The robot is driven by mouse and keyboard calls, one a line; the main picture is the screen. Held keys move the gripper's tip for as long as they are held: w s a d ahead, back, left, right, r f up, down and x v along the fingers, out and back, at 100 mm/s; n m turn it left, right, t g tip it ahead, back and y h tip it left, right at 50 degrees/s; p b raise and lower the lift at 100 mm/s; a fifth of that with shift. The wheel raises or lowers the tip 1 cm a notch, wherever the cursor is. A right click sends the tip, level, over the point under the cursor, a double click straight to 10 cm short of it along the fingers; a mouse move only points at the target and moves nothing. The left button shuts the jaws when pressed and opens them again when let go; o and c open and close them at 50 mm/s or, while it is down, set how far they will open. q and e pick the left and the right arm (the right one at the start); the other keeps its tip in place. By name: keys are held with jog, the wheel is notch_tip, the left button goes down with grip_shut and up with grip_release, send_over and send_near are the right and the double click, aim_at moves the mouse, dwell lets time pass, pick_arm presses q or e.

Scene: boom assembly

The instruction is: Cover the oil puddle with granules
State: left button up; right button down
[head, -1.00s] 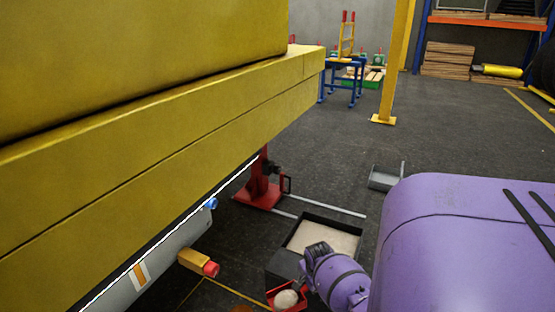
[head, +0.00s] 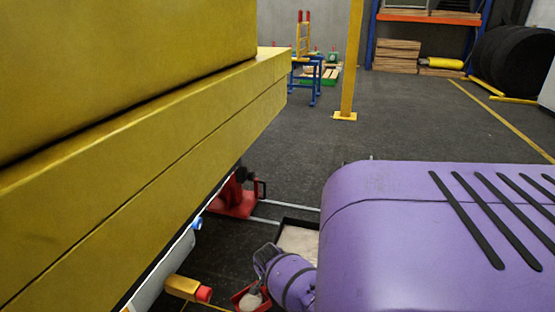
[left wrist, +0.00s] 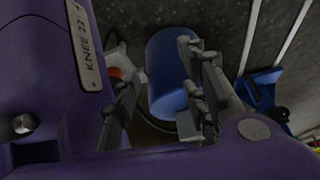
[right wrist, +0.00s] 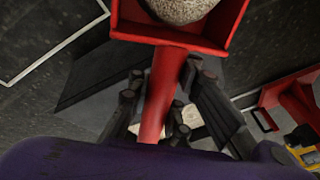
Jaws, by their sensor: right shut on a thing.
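My right gripper (right wrist: 163,85) is shut on the handle of a red scoop (right wrist: 160,100). The scoop also shows at the bottom of the head view (head: 240,299), with a pale heap of granules (right wrist: 180,8) in its pan. A black-rimmed tray of pale granules (head: 298,240) lies on the floor behind my right gripper (head: 264,258) in the head view, partly hidden by my arm. My left gripper (left wrist: 160,85) is open in the left wrist view, its fingers apart. A blue cylinder (left wrist: 172,75) shows beyond them. I cannot make out the oil puddle.
A large yellow beam (head: 150,160) fills the left of the head view above a grey cylinder (head: 160,270) with a red-tipped yellow block (head: 185,287). A red stand (head: 235,200) is under the beam. A yellow post (head: 349,60) rises farther back.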

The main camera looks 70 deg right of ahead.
aim_at(263, 288)
jog(key=shift+w+a+r+g+h+b, duration=0.4)
jog(key=shift+w+a+r+g+h, duration=0.3)
jog(key=shift+h, duration=0.4)
jog(key=shift+w+a+r+n+g+h+b, duration=0.3)
jog(key=shift+a+r+g+h+b, duration=0.25)
jog(key=shift+h, duration=0.25)
jog(key=shift+w+a+r+g+h+b, duration=0.35)
jog(key=shift+a+r+g+h+b, duration=0.25)
jog(key=shift+h+b, duration=0.15)
jog(key=shift+a+p, duration=0.3)
jog(key=shift+s+a+r, duration=0.1)
jog(key=shift+a, duration=0.5)
jog(key=shift+a+p, duration=0.3)
jog(key=shift+a, duration=0.3)
jog(key=shift+s+a, duration=0.2)
jog(key=shift+a, duration=0.95)
jog(key=a+p, duration=0.2)
jog(key=a, duration=0.8)
jog(key=shift+s+a+p, duration=0.25)
jog(key=shift+s+p, duration=0.05)
jog(key=shift+s, duration=0.15)
jog(key=shift+t, duration=0.25)
